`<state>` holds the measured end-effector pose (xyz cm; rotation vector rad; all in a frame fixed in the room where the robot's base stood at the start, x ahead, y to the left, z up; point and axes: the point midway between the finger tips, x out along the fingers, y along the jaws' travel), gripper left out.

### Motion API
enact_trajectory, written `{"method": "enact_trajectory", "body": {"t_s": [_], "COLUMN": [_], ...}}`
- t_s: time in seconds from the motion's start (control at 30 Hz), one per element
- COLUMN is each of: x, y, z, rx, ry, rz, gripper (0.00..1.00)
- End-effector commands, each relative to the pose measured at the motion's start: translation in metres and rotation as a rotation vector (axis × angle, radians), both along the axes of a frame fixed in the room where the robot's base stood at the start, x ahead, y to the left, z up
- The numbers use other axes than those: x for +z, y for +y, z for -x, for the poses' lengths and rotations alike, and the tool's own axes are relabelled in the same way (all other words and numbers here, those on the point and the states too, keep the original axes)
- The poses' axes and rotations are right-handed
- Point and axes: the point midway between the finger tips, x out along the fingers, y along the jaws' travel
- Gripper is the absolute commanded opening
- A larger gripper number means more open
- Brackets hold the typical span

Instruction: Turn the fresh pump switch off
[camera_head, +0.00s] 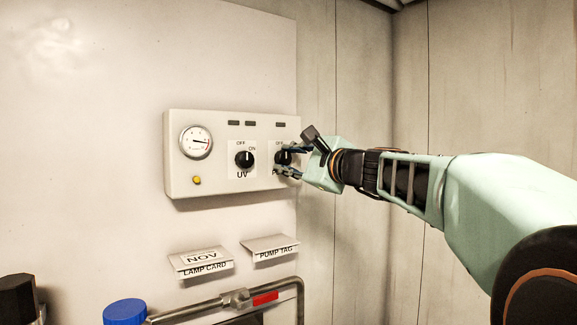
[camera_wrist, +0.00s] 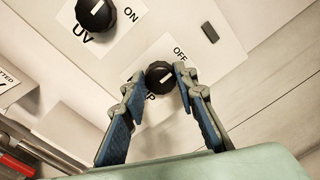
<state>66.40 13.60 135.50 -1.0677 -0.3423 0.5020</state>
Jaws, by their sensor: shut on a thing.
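The pump switch is a round black knob (camera_wrist: 159,75) on a white label plate, at the right end of the control panel in the head view (camera_head: 282,157). OFF shows beside it in the wrist view; the rest of its lettering is mostly covered by a finger. My gripper (camera_head: 290,160) reaches in from the right, and its two blue-padded fingers (camera_wrist: 159,76) are shut on the knob from opposite sides. A pale pointer mark shows on the knob's face, but it is too small to tell its exact setting.
The UV knob (camera_head: 245,159) sits just left of the pump switch. The panel (camera_head: 226,184) also has a gauge (camera_head: 196,142) and a yellow button (camera_head: 197,180). Below are a lamp card (camera_head: 201,264), a pump tag (camera_head: 271,247) and a pipe with a red handle (camera_head: 265,299).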

Motion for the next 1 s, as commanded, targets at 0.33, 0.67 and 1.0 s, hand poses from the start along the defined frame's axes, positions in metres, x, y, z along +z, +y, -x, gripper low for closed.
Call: {"method": "enact_trajectory", "body": {"t_s": [0.33, 0.67, 1.0], "x": [0.001, 0.000, 0.011], "y": [0.000, 0.000, 0.000], "z": [0.000, 0.000, 0.000], "rx": [0.000, 0.001, 0.001], "ry": [-0.006, -0.005, -0.006], "rz": [0.007, 0.006, 0.006], "gripper": [0.02, 0.44, 0.44]}}
